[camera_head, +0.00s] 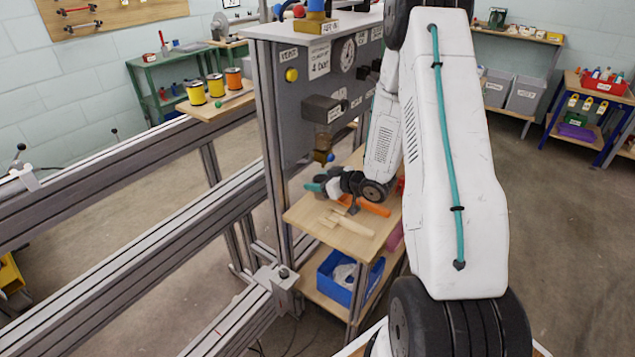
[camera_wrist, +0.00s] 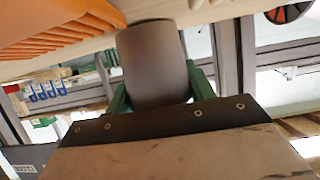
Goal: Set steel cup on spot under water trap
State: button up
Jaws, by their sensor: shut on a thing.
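The steel cup (camera_wrist: 152,55), a plain dull grey-brown cylinder, sits between the green fingers of my gripper (camera_wrist: 160,88) in the wrist view. The gripper is shut on it. The cup's far end meets or overlaps the pale wooden board (camera_wrist: 80,47) in that view; I cannot tell whether they touch. In the head view the water trap (camera_head: 323,147) hangs low on the grey panel, above the wooden shelf (camera_head: 300,213). My wrist is over that shelf, below the trap. The spot is not discernible, and the cup cannot be made out in the head view.
An orange-handled tool (camera_head: 373,207) and a wooden brush (camera_head: 346,224) lie on the shelf close to my wrist. A blue bin (camera_head: 340,290) stands on the lower shelf. The grey panel (camera_head: 290,110) rises behind. Metal rails (camera_head: 140,265) run along the left.

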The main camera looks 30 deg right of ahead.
jog(key=shift+f, duration=0.2)
jog(key=o, duration=1)
jog(key=shift+r, duration=0.15)
